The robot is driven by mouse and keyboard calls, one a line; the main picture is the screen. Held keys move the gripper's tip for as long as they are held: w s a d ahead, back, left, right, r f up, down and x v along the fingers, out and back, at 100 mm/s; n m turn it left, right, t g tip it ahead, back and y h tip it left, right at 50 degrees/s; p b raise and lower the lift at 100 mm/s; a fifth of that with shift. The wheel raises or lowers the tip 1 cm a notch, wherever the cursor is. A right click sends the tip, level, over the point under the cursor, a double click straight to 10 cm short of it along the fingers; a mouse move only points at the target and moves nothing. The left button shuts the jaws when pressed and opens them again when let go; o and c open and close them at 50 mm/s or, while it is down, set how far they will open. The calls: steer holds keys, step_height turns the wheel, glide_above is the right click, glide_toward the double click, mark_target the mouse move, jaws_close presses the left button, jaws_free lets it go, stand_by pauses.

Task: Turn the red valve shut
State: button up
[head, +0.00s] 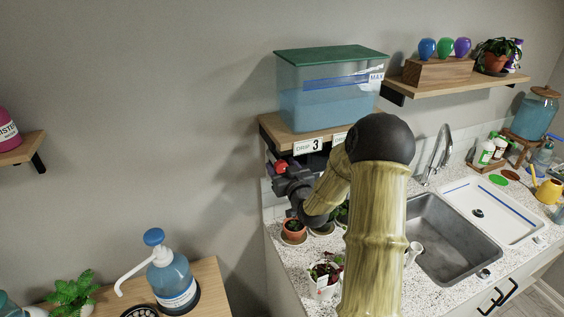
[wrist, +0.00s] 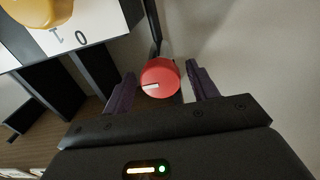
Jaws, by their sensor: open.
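The red valve (wrist: 160,78) is a round red knob with a white mark on its face, pointing left in the wrist view. It also shows small in the head view (head: 281,166), under the shelf by a "DRIP 3" label. My gripper (wrist: 158,88) is open, with one dark finger on each side of the knob. Gaps show between the fingers and the knob, so they look apart from it. In the head view my gripper (head: 284,172) is at the shelf's front, and my arm hides part of the area.
A water tank (head: 328,105) with a green lid stands on the shelf above. A yellow knob (wrist: 38,10) sits on a white panel beside the red valve. Potted plants (head: 293,228) stand on the counter below, near my arm. A sink (head: 445,240) is to the right.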

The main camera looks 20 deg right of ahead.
steer(key=shift+w+a, duration=0.1)
steer(key=shift+w, duration=0.15)
steer(key=c, duration=1)
steer(key=shift+o, duration=0.2)
